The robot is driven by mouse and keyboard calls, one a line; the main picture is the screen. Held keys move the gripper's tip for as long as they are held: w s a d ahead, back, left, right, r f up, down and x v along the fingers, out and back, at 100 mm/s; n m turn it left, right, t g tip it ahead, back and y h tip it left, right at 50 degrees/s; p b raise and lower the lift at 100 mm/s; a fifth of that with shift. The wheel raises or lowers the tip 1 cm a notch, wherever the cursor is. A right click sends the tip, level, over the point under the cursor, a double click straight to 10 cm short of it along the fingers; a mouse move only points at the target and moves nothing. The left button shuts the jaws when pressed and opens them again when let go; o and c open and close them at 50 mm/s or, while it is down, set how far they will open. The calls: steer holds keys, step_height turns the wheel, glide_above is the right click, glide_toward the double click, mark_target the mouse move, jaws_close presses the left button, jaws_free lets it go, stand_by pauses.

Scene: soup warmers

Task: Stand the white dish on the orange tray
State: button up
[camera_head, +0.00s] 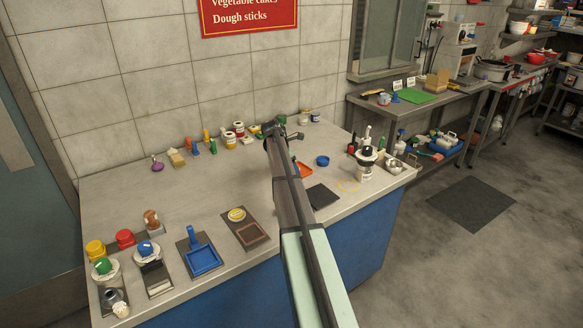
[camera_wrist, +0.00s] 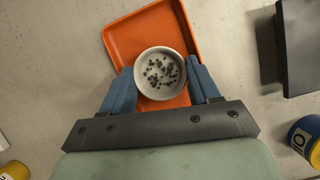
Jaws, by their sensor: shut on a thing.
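The white dish (camera_wrist: 160,75) shows in the wrist view with small dark pieces in it. My gripper (camera_wrist: 162,84) is shut on it, one blue finger on each side. The orange tray (camera_wrist: 125,40) lies below the dish, which overlaps the tray's middle and lower part in this view. I cannot tell whether the dish touches the tray. In the head view, part of the orange tray (camera_head: 305,170) shows just right of my arm. My gripper (camera_head: 277,128) is small there at the arm's far end, and the dish is hidden.
A dark flat slab (camera_head: 321,196) lies in front of the tray. Several jars and bottles line the wall at the back. The counter's left middle (camera_head: 150,195) is clear.

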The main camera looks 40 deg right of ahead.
steer(key=shift+f, duration=0.1)
steer(key=o, duration=0.9)
steer(key=shift+c, duration=0.2)
steer(key=v, duration=1.2)
